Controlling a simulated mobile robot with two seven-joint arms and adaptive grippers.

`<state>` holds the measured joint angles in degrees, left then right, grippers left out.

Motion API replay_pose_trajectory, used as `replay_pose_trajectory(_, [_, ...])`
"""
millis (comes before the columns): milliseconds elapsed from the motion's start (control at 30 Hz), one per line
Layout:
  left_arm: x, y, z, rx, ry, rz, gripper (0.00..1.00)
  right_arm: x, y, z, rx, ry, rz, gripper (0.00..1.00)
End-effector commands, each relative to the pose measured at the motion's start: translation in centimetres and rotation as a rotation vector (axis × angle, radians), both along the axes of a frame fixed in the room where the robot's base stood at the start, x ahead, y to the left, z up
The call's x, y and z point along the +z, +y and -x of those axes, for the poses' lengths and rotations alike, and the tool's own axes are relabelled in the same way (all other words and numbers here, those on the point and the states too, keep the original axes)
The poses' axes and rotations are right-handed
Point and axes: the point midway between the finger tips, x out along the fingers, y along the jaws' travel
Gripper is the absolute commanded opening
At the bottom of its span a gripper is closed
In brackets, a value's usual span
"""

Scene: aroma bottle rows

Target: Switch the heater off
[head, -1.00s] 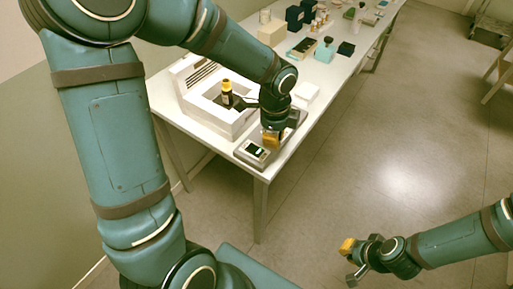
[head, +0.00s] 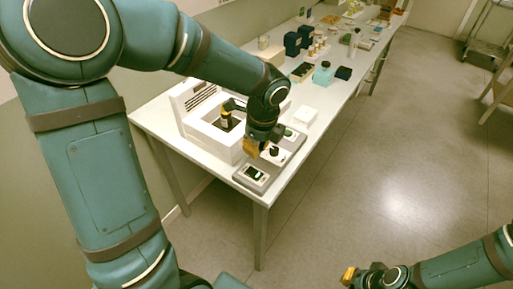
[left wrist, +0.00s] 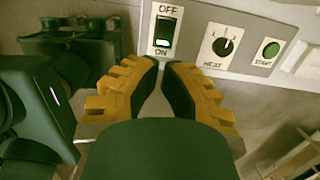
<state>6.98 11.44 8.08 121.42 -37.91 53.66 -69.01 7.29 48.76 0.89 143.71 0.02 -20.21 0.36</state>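The heater's control strip (head: 251,175) lies along the near end of the table. The wrist view shows its rocker switch (left wrist: 164,31), marked OFF above and ON below, with a green light at the ON end. Beside it are the HEAT dial (left wrist: 223,46) and the green START button (left wrist: 271,50). My left gripper (head: 250,148) is over the strip. In the wrist view its orange-backed fingers (left wrist: 161,64) meet closely at the tips, empty, just below the ON label; contact cannot be told. My right gripper (head: 360,276) is low over the floor, partly cut off by the frame.
The white heater housing (head: 205,127) stands behind the strip, with a bottle (head: 225,121) in its well, partly hidden by my gripper.

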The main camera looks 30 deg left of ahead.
Motion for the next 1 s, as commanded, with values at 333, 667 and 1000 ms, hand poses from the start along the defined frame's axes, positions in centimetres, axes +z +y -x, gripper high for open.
replay_pose_trajectory(333, [-7.2, 1.0, 0.0, 0.002, 0.004, 0.001, 0.0, -2.3, 0.0, 0.2, 0.006, 0.005, -0.001, 0.0])
replay_pose_trajectory(667, [-10.6, 1.4, -0.1, 0.001, 0.001, 0.001, 0.0, -3.4, 0.0, 0.0, 0.004, -0.002, 0.0, 0.0])
replay_pose_trajectory(1000, [-10.8, 1.5, -0.1, 0.001, 0.0, 0.001, 0.0, -3.4, 0.0, -0.1, 0.005, -0.002, 0.0, 0.0])
